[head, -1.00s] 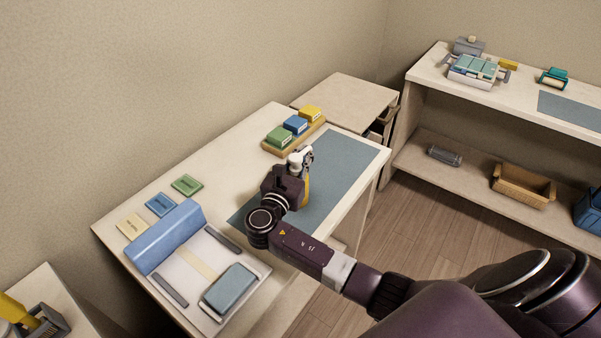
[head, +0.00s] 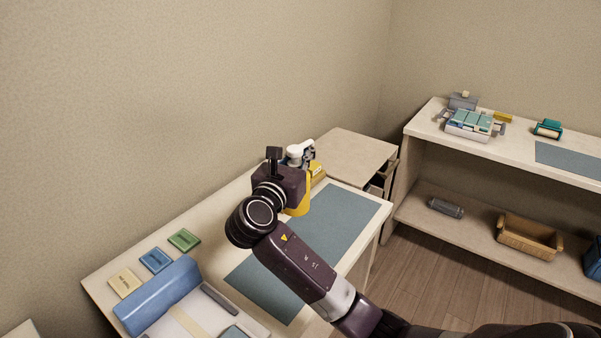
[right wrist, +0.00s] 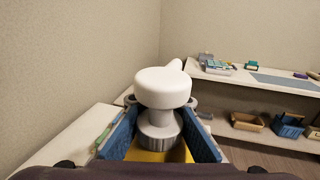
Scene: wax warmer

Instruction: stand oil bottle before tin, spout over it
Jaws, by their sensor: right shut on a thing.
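My right gripper (head: 290,182) is shut on the oil bottle, which has a yellow body (head: 300,205) and a white pump head (head: 300,153). The bottle looks upright and lifted above the table. In the right wrist view, the white pump (right wrist: 162,88) stands between the blue finger pads, its spout (right wrist: 175,65) pointing away and slightly right. A yellow box-like thing (head: 317,170), perhaps a tin, shows just behind the bottle; its neighbours are hidden by my gripper. My left gripper is not in view.
A blue-grey mat (head: 335,225) lies clear on the table. Green (head: 184,240), blue (head: 155,260) and cream (head: 125,282) cards lie at the left, near a long blue block (head: 158,297). A shelf unit (head: 415,140) stands at the right.

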